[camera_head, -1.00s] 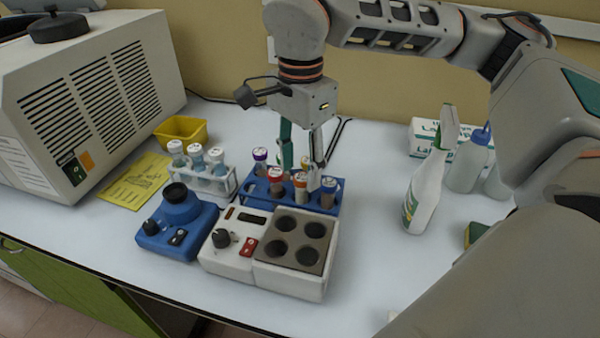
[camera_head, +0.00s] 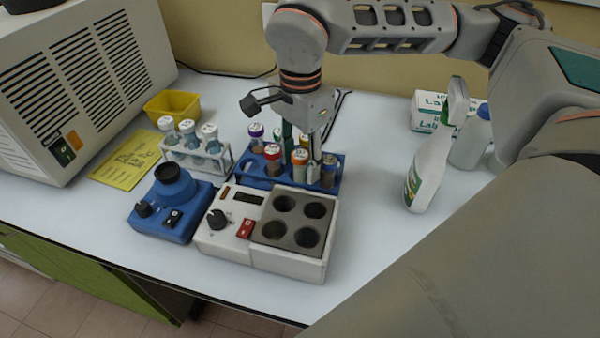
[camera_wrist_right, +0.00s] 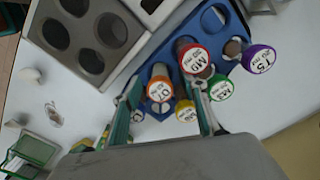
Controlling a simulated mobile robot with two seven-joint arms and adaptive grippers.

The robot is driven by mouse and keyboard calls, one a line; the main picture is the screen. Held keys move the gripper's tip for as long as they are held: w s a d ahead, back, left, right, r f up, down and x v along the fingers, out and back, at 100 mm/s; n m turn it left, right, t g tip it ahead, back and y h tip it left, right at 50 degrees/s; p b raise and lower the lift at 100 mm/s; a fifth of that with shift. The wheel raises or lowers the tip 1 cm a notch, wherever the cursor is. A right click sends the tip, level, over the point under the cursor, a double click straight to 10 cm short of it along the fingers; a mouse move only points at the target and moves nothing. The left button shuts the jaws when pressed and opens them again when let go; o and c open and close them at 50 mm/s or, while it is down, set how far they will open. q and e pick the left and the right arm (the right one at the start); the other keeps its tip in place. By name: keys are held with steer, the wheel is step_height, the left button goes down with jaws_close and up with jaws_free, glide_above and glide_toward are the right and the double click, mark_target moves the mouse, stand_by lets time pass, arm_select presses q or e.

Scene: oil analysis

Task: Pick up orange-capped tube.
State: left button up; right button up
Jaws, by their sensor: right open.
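The orange-capped tube (camera_head: 300,158) stands upright in the blue tube rack (camera_head: 241,181). Its cap also shows in the right wrist view (camera_wrist_right: 159,90). My right gripper (camera_head: 302,152) is open and points down over the rack, its fingers low among the caps. In the wrist view the orange cap lies between the open fingers, near the left one, with a yellow cap (camera_wrist_right: 186,111) close by. I cannot tell whether a finger touches a cap. My left gripper is not in view.
Red-capped (camera_head: 272,152) and purple-capped (camera_head: 256,131) tubes stand close by in the rack. A white heating block (camera_head: 285,262) sits in front, a blue mixer (camera_head: 172,205) to its left. A spray bottle (camera_head: 428,172) stands right; the bench between is clear.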

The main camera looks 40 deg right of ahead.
steer(key=shift+c, duration=0.9)
jaws_close()
steer(key=shift+r, duration=0.55)
step_height(320, 180, up, 19)
steer(key=p, duration=0.2)
